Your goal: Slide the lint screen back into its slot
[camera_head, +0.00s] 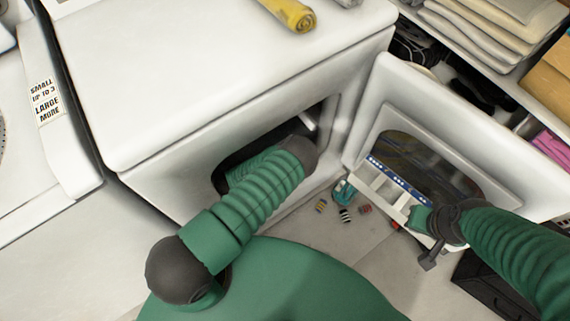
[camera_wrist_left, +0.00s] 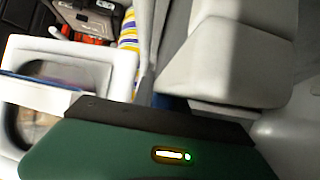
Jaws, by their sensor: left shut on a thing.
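A pale frame with a blue dotted strip, apparently the lint screen (camera_head: 398,183), lies at the lower edge of the open dryer door (camera_head: 370,112). I cannot tell whether it sits in a slot. My right gripper (camera_head: 422,217) is beside the frame's right end; its fingers are not clear. My left arm bends into the dark dryer opening (camera_head: 222,184), hiding its gripper in the head view. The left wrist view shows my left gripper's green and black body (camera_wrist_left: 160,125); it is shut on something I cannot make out. The windowed door (camera_wrist_left: 122,75) shows at left there.
The white dryer (camera_head: 215,75) fills the upper left, with a rolled yellow item (camera_head: 290,14) on top. A shelf with folded cloths (camera_head: 475,35) stands behind the door. A teal object (camera_head: 343,190) and several small coloured pieces (camera_head: 345,215) are near the floor below the door.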

